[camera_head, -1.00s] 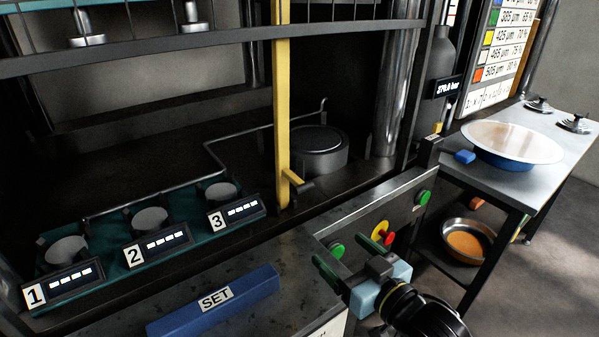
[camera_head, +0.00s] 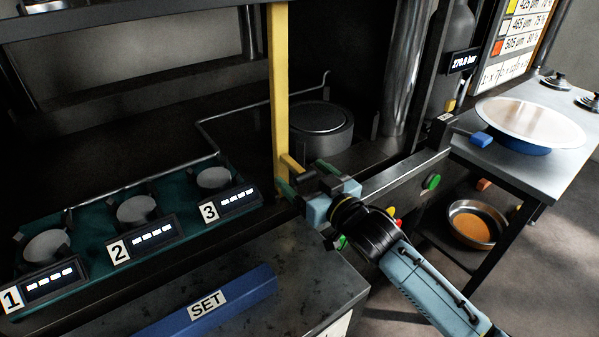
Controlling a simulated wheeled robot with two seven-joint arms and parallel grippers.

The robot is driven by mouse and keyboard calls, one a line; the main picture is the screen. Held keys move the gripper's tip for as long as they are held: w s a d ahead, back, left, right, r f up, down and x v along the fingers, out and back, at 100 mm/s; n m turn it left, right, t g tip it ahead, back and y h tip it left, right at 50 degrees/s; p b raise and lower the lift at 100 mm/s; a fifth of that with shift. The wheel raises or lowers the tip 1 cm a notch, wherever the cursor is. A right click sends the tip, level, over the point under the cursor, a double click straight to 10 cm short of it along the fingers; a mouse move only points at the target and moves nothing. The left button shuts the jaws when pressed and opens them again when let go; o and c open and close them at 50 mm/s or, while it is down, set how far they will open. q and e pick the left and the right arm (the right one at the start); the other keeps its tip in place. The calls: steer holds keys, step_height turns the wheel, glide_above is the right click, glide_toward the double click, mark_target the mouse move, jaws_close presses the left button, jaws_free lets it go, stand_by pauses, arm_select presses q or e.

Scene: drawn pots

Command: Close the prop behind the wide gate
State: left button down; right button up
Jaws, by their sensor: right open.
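A yellow upright bar (camera_head: 279,95), which may be the prop, stands at the front of the dark press bay. A short yellow arm (camera_head: 292,164) with a dark grip (camera_head: 306,177) sticks out near its lower end. My right gripper (camera_head: 304,180) is open at this grip, with one green-tipped finger on each side of it in the picture. I cannot tell whether the fingers touch it. My own gripper and wrist hide part of the bar's foot. No part clearly readable as a wide gate shows. My left gripper is not in view.
Three numbered round pots (camera_head: 137,209) sit on a green tray at left. A blue SET bar (camera_head: 205,303) lies on the front ledge. A grey rail with a blue-ended lever (camera_head: 481,139) and a side table with a pan (camera_head: 530,122) stand at right. A round dark pot (camera_head: 320,128) is behind the bar.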

steer(key=shift+x, duration=1.1)
steer(key=shift+w, duration=0.1)
steer(key=shift+c, duration=0.6)
steer(key=c, duration=1.2)
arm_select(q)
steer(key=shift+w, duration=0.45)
arm_select(e)
steer(key=shift+c, duration=0.3)
